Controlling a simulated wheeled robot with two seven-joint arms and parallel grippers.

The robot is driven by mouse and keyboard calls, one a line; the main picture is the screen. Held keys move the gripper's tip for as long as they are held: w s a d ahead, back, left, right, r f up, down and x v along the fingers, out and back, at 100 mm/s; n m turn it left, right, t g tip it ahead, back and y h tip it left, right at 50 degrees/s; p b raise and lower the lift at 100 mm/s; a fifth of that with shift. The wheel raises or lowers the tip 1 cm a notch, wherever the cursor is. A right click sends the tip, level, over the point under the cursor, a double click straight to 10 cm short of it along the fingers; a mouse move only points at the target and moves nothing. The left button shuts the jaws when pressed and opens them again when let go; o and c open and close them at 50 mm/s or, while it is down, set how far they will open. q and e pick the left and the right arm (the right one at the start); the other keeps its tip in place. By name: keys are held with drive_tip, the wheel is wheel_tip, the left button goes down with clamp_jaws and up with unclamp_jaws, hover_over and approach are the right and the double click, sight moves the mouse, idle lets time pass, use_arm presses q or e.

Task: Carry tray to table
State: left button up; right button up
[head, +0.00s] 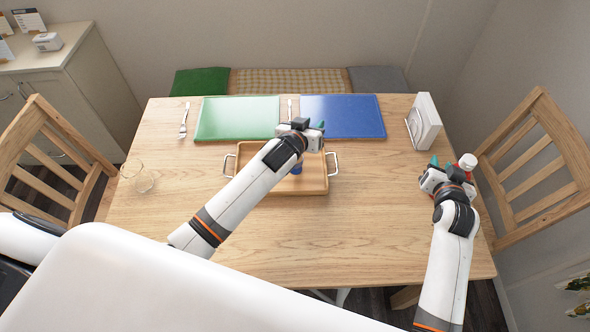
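The wooden tray (318,181) with metal handles at both ends rests on the wooden table (370,235), near its middle. A blue object (297,167) shows inside the tray, partly hidden by my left arm. My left gripper (311,129) is over the tray's far edge, beside the green and blue mats; whether it touches anything is unclear. My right gripper (446,163) is at the table's right side, next to a small white and red object (467,162). I cannot tell whether it holds that object. The finger gaps of both grippers are unclear.
A green mat (235,119) and a blue mat (343,116) lie behind the tray. A fork (184,120) is at left, a napkin holder (424,121) at right. Clear glassware (134,172) is near the left edge. Chairs (538,160) flank the table. The front tabletop is mostly bare.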

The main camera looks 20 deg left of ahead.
drive_tip(key=v, duration=0.9)
drive_tip(key=shift+s+a+r, duration=0.2)
drive_tip(key=shift+s+a, duration=0.1)
drive_tip(key=shift+a, duration=0.1)
drive_tip(key=shift+f, duration=0.1)
